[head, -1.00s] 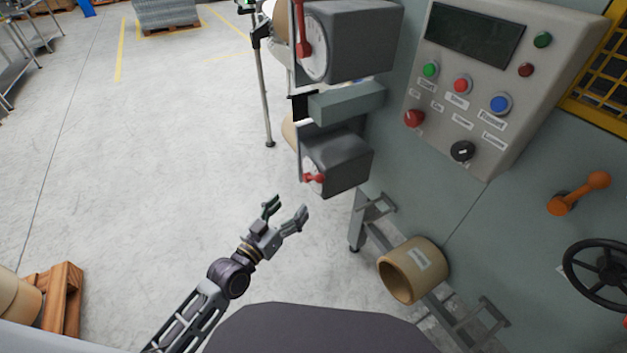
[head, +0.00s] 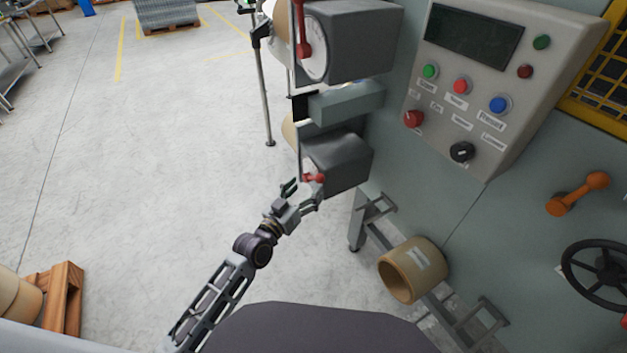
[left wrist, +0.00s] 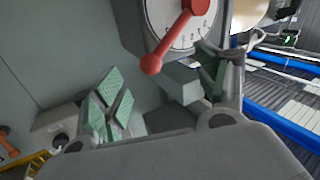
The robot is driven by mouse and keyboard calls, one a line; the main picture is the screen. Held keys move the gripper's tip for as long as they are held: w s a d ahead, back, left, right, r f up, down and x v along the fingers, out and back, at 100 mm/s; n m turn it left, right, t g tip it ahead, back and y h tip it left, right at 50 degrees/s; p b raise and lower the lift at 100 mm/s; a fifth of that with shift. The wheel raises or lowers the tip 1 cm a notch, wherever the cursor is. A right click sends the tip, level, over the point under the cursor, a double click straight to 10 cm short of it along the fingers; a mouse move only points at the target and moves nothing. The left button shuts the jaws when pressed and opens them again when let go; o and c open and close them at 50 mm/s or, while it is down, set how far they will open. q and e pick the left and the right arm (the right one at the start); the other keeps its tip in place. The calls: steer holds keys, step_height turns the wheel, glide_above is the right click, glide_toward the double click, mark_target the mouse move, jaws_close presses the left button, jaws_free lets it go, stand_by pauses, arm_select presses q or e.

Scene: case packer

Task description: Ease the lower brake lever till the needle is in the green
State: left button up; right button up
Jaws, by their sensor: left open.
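The lower brake lever (head: 314,178) is a short red handle on the face of the lower grey box (head: 345,164). In the left wrist view the red lever (left wrist: 176,42) ends in a round knob and crosses a white dial (left wrist: 185,22) with dark tick marks. I cannot make out the needle or a green zone. My left gripper (head: 302,190) is open just below and left of the lever, its fingers spread. In the left wrist view the gripper (left wrist: 163,76) has the lever's knob near the gap between its fingers, with no clear contact. My right gripper is out of view.
The upper grey box (head: 355,42) with its own red lever (head: 303,32) is above, with a grey-green block (head: 346,102) between. A control panel (head: 480,75) is at the right. A tan roll (head: 412,270) lies below.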

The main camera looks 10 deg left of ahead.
mark_target(314, 178)
arm_select(q)
steer(key=x, duration=0.5)
steer(key=c, duration=0.7)
steer(key=shift+s, duration=0.1)
steer(key=c, duration=0.8)
steer(key=shift+a+r+p, duration=0.15)
steer(key=shift+r+p, duration=0.15)
steer(key=shift+p, duration=0.35)
steer(key=shift+c, duration=0.3)
steer(key=shift+w+a+r+n+g+p, duration=0.3)
steer(key=shift+n+p, duration=0.3)
steer(key=shift+p, duration=0.45)
steer(key=shift+d+f, duration=0.1)
steer(key=o, duration=1.6)
steer(key=shift+w+f, duration=0.1)
steer(key=shift+w, duration=0.05)
steer(key=shift+c, duration=0.2)
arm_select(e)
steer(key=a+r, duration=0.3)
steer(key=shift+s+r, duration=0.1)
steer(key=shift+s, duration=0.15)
